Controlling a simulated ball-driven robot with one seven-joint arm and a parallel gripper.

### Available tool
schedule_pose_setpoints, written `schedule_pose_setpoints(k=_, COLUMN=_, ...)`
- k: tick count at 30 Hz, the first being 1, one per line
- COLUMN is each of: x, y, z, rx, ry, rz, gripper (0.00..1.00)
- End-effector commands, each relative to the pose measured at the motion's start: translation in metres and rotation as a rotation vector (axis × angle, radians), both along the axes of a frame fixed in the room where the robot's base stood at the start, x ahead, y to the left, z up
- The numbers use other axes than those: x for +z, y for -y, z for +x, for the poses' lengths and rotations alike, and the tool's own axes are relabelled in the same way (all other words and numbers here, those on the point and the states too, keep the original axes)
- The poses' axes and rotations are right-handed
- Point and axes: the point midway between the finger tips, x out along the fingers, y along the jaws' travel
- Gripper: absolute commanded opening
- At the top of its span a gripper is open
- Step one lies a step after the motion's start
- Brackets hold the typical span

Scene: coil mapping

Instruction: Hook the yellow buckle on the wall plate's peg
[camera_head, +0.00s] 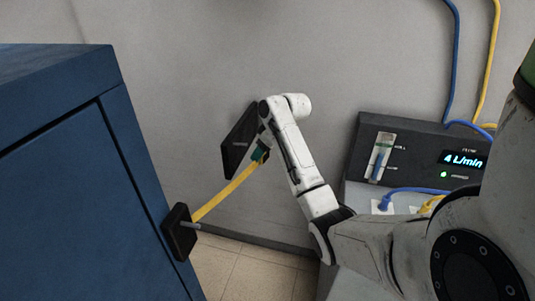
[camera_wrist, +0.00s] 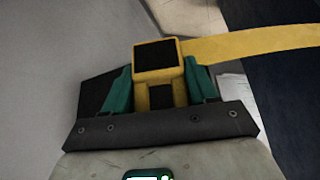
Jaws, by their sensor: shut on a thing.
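The yellow buckle (camera_wrist: 155,100), with a black square face, sits between the two green fingers of my gripper (camera_wrist: 157,78) in the wrist view. My gripper (camera_head: 260,152) is shut on it; in the head view the buckle is mostly hidden. A yellow strap (camera_head: 225,193) runs from the gripper down left to a small black plate (camera_head: 178,232) on the blue cabinet's side.
The blue cabinet (camera_head: 60,170) fills the left. A grey device (camera_head: 410,150) with a lit display, and blue and yellow hoses (camera_head: 455,60), stands on the right. Tiled floor (camera_head: 245,270) shows below; the air between cabinet and gripper holds only the strap.

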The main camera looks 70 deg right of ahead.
Motion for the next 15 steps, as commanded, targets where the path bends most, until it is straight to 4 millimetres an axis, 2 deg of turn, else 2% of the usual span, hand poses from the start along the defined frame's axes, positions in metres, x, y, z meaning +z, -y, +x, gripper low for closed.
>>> schedule_pose_setpoints(k=15, x=-0.003, y=-0.003, z=0.034, rx=0.002, ry=0.000, rz=0.000, gripper=0.27)
